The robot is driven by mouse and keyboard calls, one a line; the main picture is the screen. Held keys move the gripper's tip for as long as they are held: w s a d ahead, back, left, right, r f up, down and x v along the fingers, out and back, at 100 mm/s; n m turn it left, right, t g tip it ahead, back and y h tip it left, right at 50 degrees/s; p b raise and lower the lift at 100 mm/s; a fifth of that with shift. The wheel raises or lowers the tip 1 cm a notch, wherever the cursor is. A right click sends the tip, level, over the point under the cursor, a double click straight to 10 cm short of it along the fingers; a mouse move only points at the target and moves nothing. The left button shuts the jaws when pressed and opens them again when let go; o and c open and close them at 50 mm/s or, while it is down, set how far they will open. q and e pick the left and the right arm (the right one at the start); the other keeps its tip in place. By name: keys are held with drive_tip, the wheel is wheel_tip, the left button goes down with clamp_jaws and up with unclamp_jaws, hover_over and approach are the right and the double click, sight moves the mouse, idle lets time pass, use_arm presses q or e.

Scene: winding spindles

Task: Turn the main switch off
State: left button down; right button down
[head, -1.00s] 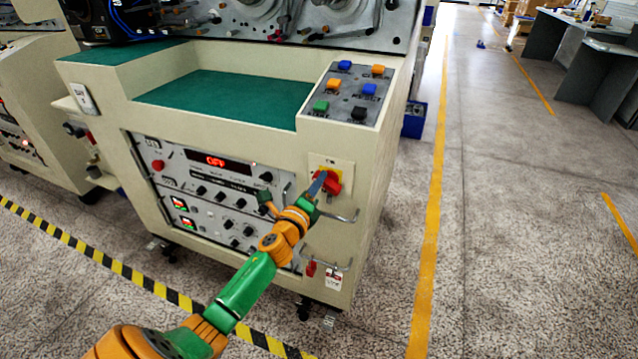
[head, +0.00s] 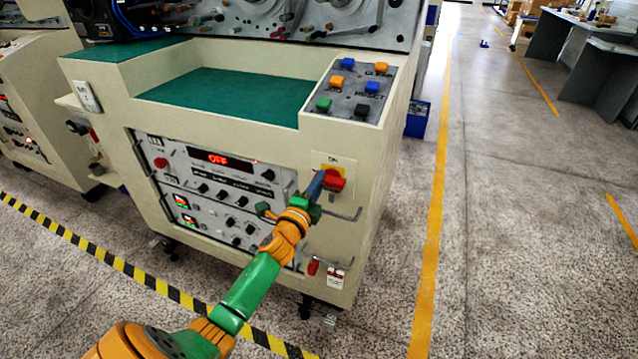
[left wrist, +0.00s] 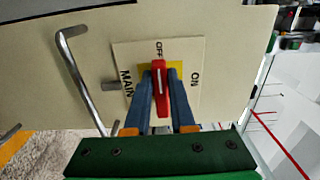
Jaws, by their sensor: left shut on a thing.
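The red handle of the main switch (left wrist: 159,72) sits on a yellow square on a pale plate marked MAIN, ON and OFF. In the left wrist view its white line points toward the OFF label. In the head view the red handle (head: 335,180) is on the cabinet's front, right of the instrument panel. My left gripper (head: 318,184) reaches it from the lower left. In the left wrist view its two blue fingers (left wrist: 162,88) stand on both sides of the handle, shut on it. My right gripper is not in view.
A bent metal bar handle (left wrist: 78,80) stands beside the switch plate. The panel display (head: 218,158) glows OFF. A button box (head: 350,92) is above the switch. A small red item and tag (head: 335,278) hang below.

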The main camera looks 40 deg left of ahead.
use_arm(q)
drive_tip(key=shift+f, duration=0.1)
drive_tip(key=c, duration=0.8)
unclamp_jaws()
drive_tip(key=shift+o, duration=0.2)
drive_tip(key=v, duration=0.7)
drive_tip(key=shift+p, duration=0.35)
